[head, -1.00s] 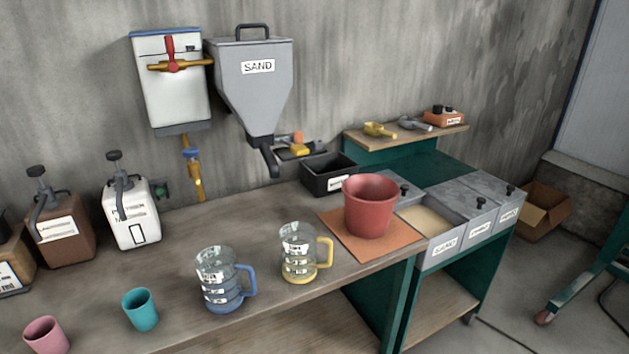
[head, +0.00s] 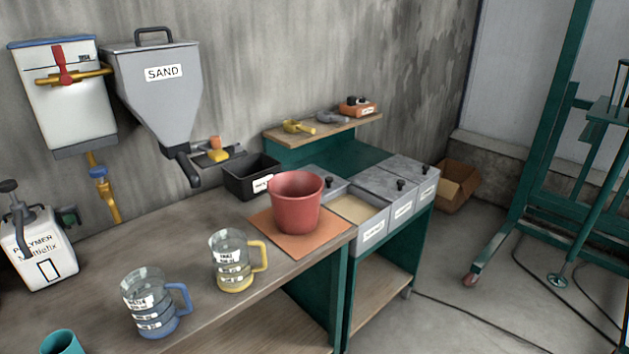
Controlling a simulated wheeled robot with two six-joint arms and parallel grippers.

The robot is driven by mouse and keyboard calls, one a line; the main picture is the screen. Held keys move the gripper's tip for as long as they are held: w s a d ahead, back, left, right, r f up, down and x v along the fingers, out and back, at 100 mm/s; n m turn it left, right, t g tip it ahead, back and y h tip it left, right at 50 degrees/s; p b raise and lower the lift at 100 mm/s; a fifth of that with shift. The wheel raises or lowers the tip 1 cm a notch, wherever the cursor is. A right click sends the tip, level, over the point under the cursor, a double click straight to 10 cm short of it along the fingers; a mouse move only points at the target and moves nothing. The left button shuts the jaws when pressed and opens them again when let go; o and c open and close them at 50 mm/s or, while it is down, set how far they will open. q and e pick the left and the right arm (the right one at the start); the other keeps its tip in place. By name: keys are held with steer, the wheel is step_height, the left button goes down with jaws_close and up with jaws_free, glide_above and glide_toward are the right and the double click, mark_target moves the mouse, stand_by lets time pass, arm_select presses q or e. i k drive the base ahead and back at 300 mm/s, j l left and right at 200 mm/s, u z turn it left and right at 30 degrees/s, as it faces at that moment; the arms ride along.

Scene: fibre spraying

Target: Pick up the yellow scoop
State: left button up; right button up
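The yellow scoop (head: 298,127) lies on the wooden shelf (head: 357,126) at the back of the green bin stand, near the shelf's left end. A grey scoop (head: 331,117) lies to its right on the same shelf. Neither of my grippers is in the head view, and nothing is touching the yellow scoop.
A red bucket (head: 296,203) stands on an orange mat (head: 262,224) in front of the shelf. Lidded bins (head: 412,176) and an open sand bin (head: 371,233) are beside it. Jugs with yellow (head: 233,262) and blue (head: 153,304) handles stand on the bench.

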mark_target(293, 127)
steer(key=i+l+u, duration=0.1)
steer(key=i+l, duration=0.15)
steer(key=i+l+u, duration=0.1)
steer(key=l, duration=0.35)
steer(key=i+l+u, duration=0.1)
steer(key=i+l, duration=0.2)
steer(key=i+l+u, duration=0.1)
steer(key=l, duration=0.35)
steer(key=i+l+u, duration=0.1)
steer(key=i+l, duration=0.15)
steer(key=l, duration=0.15)
